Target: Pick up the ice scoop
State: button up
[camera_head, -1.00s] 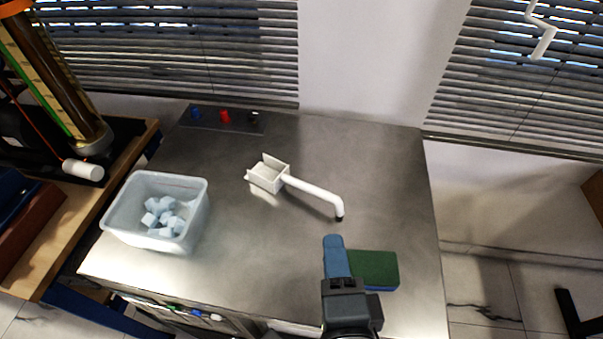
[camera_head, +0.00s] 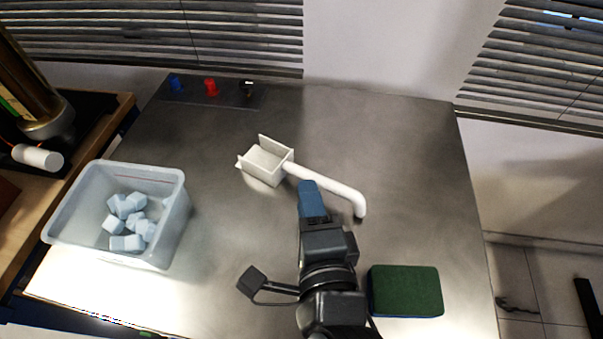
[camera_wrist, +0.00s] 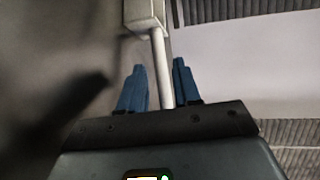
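The scoop's pan (camera_wrist: 144,15) shows beyond the fingertips. Whether a finger touches the handle is not clear.
A clear bin (camera_head: 165,225) with several pale blue cubes stands at the left of the steel counter (camera_head: 390,130). A green sponge (camera_head: 405,291) lies right of my arm. A panel with blue, red and black knobs (camera_head: 210,88) is at the back left.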

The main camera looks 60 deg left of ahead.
aim_at(304, 178)
jog(key=x, duration=0.7)
jog(key=shift+w+a+f+p, duration=0.15)
jog(key=shift+a+f+p, duration=0.05)
jog(key=shift+p, duration=0.15)
grip_shut()
